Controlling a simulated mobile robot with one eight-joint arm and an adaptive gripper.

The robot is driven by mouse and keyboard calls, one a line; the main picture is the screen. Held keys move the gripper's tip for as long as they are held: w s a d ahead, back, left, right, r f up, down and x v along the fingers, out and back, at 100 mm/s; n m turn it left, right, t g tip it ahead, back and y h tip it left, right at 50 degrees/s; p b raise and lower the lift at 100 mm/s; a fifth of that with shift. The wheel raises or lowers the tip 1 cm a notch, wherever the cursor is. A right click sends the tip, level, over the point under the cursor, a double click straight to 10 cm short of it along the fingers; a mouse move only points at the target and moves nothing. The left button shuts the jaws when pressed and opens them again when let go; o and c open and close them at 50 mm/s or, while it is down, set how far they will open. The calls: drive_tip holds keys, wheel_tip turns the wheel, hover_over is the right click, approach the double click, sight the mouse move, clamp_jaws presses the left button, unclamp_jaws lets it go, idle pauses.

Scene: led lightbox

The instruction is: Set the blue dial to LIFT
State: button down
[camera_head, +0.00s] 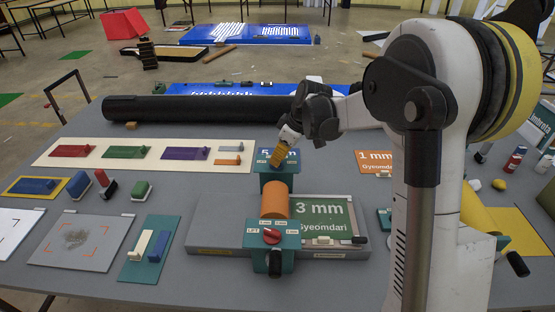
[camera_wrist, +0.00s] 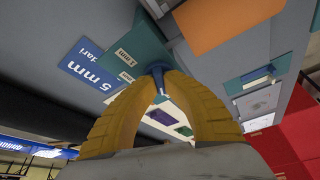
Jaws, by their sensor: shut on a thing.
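The blue dial (camera_wrist: 158,73) sits on a teal block (camera_wrist: 141,40) in the wrist view. My gripper (camera_wrist: 160,74) is shut on it, with its yellow fingers meeting at the dial. Small white labels lie beside the dial; one reads "1 mm" (camera_wrist: 124,53). I cannot make out a LIFT label by this dial, nor which label the dial points to. In the head view my gripper (camera_head: 277,160) is over the rear teal block (camera_head: 276,180), and its fingers hide the dial.
An orange roller (camera_head: 275,199) stands between the rear block and a front teal block (camera_head: 290,240) bearing a red dial (camera_head: 271,236). A green "3 mm" plate (camera_head: 322,214) lies to the right. A long black tube (camera_head: 200,108) lies behind.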

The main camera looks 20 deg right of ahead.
drive_tip(key=shift+n, duration=0.3)
idle(0.4)
drive_tip(key=c, duration=1.5)
unclamp_jaws()
drive_tip(key=shift+r, duration=0.1)
drive_tip(key=v, duration=1.2)
drive_tip(key=shift+w, duration=0.15)
